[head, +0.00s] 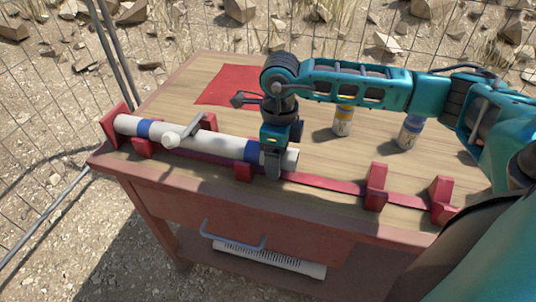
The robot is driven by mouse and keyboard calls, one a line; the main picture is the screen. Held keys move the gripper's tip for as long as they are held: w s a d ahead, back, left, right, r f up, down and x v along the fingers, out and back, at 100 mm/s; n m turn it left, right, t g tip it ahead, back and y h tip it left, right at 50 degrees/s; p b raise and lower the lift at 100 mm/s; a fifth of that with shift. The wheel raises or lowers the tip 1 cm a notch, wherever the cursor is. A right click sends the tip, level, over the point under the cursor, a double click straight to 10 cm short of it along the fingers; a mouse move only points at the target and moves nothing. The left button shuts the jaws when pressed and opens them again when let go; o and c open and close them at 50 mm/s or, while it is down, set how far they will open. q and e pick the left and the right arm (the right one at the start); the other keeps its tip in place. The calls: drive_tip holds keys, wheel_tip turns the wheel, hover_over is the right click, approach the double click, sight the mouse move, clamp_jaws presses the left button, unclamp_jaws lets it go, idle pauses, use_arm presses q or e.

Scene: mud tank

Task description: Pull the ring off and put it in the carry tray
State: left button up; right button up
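A white tube (213,141) with two blue bands (252,150) lies along the front of the workbench in red brackets, a grey-white T-shaped piece (180,134) sticking out of its side. I cannot tell which part is the ring. My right gripper (272,163) points down at the tube's right end, just right of the right blue band. One grey finger shows in front of the tube. The other is hidden, so I cannot tell whether it grips. My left gripper is not in view. I see nothing that is clearly the carry tray.
A red cloth (228,84) lies at the back left of the wooden bench (318,160). A yellow-labelled bottle (343,120) and a blue-labelled one (410,132) stand behind my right arm. Empty red brackets (376,187) stand at front right. A white slotted thing (270,260) lies on the lower shelf.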

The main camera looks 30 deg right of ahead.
drive_tip(key=shift+s+d+b, duration=0.15)
drive_tip(key=shift+s+d, duration=1.1)
drive_tip(key=shift+s, duration=0.2)
drive_tip(key=shift+s+d+b, duration=0.15)
drive_tip(key=shift+s+d, duration=1.1)
drive_tip(key=shift+s, duration=0.2)
drive_tip(key=shift+r, duration=0.1)
wheel_tip(320, 180, up, 7)
drive_tip(key=p, duration=0.5)
drive_tip(key=shift+r, duration=0.2)
